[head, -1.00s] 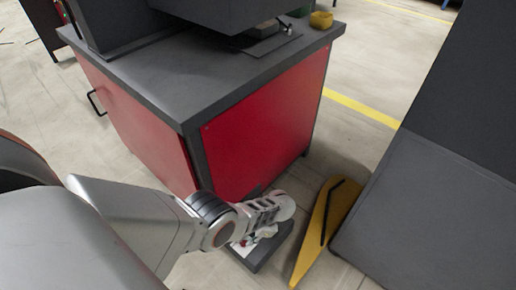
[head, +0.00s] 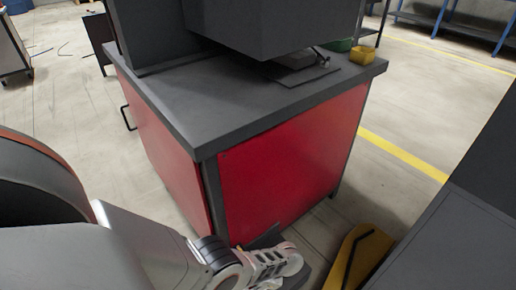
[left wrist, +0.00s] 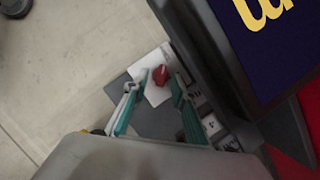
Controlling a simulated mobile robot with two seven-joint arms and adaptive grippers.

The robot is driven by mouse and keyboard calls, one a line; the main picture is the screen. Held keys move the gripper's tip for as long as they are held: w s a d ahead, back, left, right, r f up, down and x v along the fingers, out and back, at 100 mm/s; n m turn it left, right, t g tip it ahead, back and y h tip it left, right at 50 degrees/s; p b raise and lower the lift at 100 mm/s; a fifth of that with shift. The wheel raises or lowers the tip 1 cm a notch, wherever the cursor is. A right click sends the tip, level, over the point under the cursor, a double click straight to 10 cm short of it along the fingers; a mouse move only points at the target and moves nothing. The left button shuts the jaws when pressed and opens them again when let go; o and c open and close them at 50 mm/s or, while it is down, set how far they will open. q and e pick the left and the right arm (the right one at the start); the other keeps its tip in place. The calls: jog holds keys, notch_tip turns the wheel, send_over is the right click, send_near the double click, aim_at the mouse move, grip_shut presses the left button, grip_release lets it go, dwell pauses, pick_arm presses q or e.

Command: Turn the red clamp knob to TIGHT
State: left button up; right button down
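In the left wrist view, a small red knob (left wrist: 160,75) sits on a white plate (left wrist: 157,93) beside a dark housing. The teal fingers of my left gripper (left wrist: 157,91) are apart, one on each side of the knob in the picture. I cannot tell whether either finger touches it. In the head view, my left gripper (head: 275,265) is low in the picture, in front of the red cabinet, and its fingertips are not clear. The knob and any TIGHT mark cannot be made out there. My right gripper is not in view.
A cabinet with red panels (head: 285,165) and a grey top (head: 190,95) stands ahead. A yellow wedge-shaped piece (head: 350,262) and a dark box (head: 455,240) are at the lower right. A dark blue panel with yellow lettering (left wrist: 290,50) is close to the left gripper's right.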

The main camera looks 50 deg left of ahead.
pick_arm(q)
jog(key=shift+w+r, duration=0.15)
grip_shut()
